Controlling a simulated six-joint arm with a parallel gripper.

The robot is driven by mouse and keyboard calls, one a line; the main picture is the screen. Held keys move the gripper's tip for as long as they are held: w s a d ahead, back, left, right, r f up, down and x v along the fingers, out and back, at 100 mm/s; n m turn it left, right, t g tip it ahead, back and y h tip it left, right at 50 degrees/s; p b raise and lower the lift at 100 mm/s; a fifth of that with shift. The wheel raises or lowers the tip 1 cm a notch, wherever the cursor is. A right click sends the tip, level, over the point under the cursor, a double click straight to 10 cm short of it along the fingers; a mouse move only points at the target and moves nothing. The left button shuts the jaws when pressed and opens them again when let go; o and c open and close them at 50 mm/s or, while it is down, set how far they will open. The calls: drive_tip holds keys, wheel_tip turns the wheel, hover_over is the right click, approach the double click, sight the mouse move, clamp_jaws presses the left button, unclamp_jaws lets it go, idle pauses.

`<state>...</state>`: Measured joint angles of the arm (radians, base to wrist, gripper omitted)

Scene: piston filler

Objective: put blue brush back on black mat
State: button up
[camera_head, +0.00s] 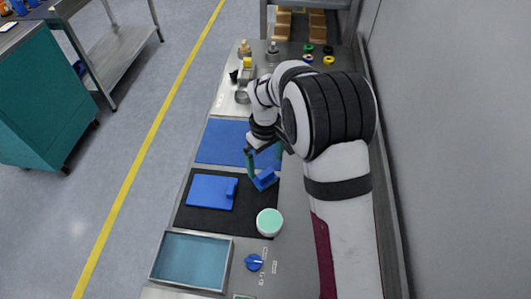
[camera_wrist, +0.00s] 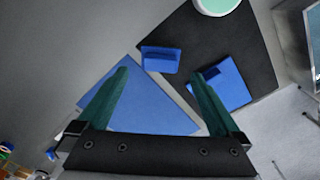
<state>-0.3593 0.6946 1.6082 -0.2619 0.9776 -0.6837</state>
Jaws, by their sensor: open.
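The blue brush (camera_head: 265,180) is a small blue block with a raised grip, at the upper right corner of the black mat (camera_head: 190,219). In the wrist view the brush (camera_wrist: 160,65) overlaps the black mat's (camera_wrist: 195,38) corner. My gripper (camera_head: 265,162) is open, with its green fingers just above the brush. In the wrist view the brush shows between and slightly beyond the fingertips (camera_wrist: 160,72), with gaps on both sides. The fingers do not grip it. How fully the brush rests on the mat is hard to tell.
A flat blue piece with a small handle (camera_head: 208,191) lies on the black mat. A green-lidded white jar (camera_head: 269,223) stands at the mat's right edge. A blue mat (camera_head: 222,143) lies beyond, a metal tray (camera_head: 189,260) nearer. My arm covers the bench's right side.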

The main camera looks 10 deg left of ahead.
sight(266, 173)
drive_tip(key=s+d+r+m, duration=0.3)
drive_tip(key=s+d+r, duration=0.1)
drive_tip(key=r, duration=0.7)
drive_tip(key=s+d+r+m, duration=0.1)
drive_tip(key=s+m, duration=0.3)
drive_tip(key=s, duration=0.4)
drive_tip(key=s+d+m+y, duration=0.1)
drive_tip(key=s+d+m, duration=0.2)
drive_tip(key=s, duration=0.5)
drive_tip(key=s+d+r+m, duration=0.1)
drive_tip(key=s+d+m, duration=0.3)
drive_tip(key=s, duration=0.4)
drive_tip(key=shift+s+r+m+y, duration=0.3)
drive_tip(key=shift+s+r+y, duration=0.05)
drive_tip(key=shift+y, duration=0.05)
drive_tip(key=shift+d, duration=0.1)
